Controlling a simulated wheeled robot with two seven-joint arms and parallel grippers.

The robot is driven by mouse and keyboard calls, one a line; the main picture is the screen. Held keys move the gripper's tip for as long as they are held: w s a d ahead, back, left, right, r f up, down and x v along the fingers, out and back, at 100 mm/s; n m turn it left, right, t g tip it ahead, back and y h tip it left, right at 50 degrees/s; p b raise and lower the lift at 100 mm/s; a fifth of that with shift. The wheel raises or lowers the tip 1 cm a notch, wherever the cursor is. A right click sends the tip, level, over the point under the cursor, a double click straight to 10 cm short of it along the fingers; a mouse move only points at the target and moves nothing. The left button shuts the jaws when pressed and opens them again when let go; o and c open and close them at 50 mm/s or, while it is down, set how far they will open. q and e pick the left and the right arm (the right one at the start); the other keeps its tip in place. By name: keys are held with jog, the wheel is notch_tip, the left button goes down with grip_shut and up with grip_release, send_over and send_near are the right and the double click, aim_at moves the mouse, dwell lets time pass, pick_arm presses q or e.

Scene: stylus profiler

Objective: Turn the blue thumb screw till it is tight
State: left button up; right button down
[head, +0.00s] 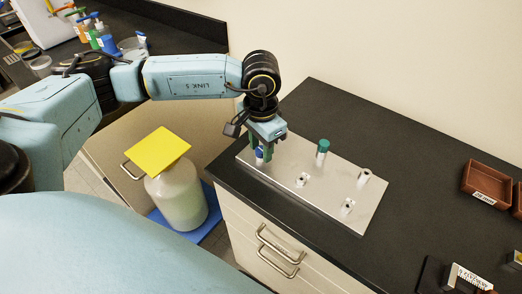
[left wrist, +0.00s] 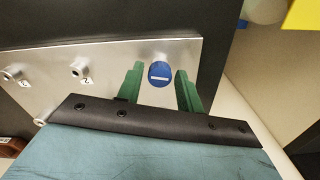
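The blue thumb screw (head: 259,153) stands at the left end of a silver plate (head: 325,205) on the black bench. In the left wrist view its round blue head (left wrist: 160,74) with a white line across it shows between my green fingers. My left gripper (head: 262,153) points down over the screw, one finger on each side. The left wrist view shows a narrow gap between the head and each finger of the gripper (left wrist: 161,88), so it looks open around the screw. The screw's lower part is hidden. My right gripper is not in view.
A green-capped screw (head: 322,147) and several bare metal posts (head: 347,206) stand on the plate. Brown trays (head: 487,181) are at the right of the bench. A large jug (head: 178,195) under a yellow sheet (head: 158,151) stands in the gap left of the bench.

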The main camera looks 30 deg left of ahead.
pick_arm(q)
jog(key=n, duration=3.1)
jog(key=shift+n, duration=0.3)
